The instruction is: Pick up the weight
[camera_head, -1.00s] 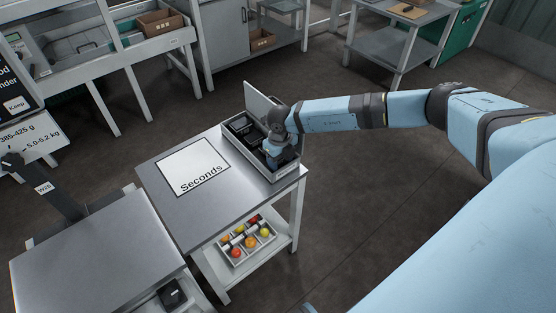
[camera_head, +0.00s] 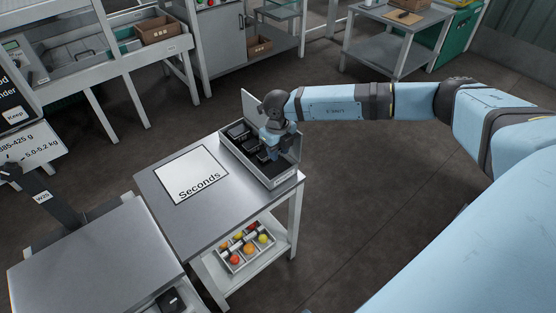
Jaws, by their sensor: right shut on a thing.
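An open case (camera_head: 276,183) with a raised lid (camera_head: 251,108) stands at the back right of the steel table. Dark slots or inserts fill it, and a dark block shows at its far-left end. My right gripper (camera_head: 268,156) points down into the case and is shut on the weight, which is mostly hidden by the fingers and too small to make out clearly. I cannot tell whether the weight is clear of its slot. My left gripper is not in view.
A white "Seconds" sheet (camera_head: 190,175) lies on the steel table (camera_head: 215,218), left of the case. A scale platform (camera_head: 95,262) is at the lower left. Floor on the right is clear.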

